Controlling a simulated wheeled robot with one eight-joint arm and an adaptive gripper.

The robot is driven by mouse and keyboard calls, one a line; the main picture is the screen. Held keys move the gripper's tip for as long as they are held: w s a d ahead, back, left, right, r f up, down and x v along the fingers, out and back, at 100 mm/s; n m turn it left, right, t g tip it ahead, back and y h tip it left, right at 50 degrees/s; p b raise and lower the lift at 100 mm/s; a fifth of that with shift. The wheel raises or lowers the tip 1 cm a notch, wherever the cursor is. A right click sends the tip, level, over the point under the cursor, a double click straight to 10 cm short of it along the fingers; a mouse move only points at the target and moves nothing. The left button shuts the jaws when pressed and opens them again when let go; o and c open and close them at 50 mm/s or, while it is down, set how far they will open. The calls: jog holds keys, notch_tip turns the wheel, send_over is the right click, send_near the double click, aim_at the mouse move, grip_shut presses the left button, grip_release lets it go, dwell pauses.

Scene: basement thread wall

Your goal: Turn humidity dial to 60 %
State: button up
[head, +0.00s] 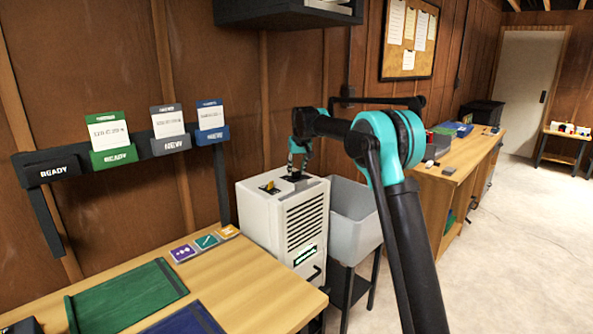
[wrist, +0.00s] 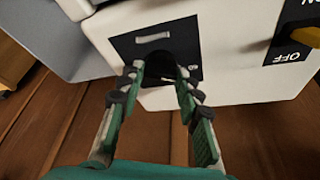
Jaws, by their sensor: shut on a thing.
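The white dehumidifier (head: 262,217) stands against the wall, left of a grey tub. On its top is a black panel (wrist: 126,46) that carries the dark humidity dial (wrist: 163,62). My gripper (head: 296,172) reaches down to this panel from above. In the wrist view its two green fingers (wrist: 158,80) sit on either side of the dial and are shut on it. The dial's pointer and most of its scale are hidden or too dark to read. A yellow switch (head: 269,187) sits beside the panel, with OFF and ON lettering in the wrist view.
A grey tub (head: 354,210) on a stand is right of the dehumidifier. A wooden table (head: 250,285) with a green mat (head: 125,297) and small cards is at front left. A shelf of label cards hangs above it. A long workbench (head: 470,155) runs along the right.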

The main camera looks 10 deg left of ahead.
jog(key=o, duration=1.2)
jog(key=shift+c, duration=0.2)
jog(key=v, duration=1.2)
jog(key=shift+d, duration=0.15)
jog(key=s+d+f+m, duration=0.1)
jog(key=s+d+f, duration=0.5)
jog(key=s+d, duration=0.25)
jog(key=s+d+f+m, duration=0.1)
jog(key=s+d+f, duration=0.4)
jog(key=s+d, duration=0.4)
jog(key=s+d+f+m, duration=0.1)
jog(key=s+d+f, duration=0.3)
jog(key=s, duration=0.5)
jog(key=s+d+f+h, duration=0.1)
jog(key=s+d+f, duration=0.4)
jog(key=s+f, duration=0.4)
jog(key=s+d+f+m, duration=0.1)
jog(key=s+d+f, duration=0.3)
jog(key=s, duration=0.6)
notch_tip(320, 180, down, 3)
jog(key=shift+s+d+r+m+h, duration=0.25)
jog(key=shift+s+m+h, duration=0.05)
jog(key=shift+s+h, duration=0.1)
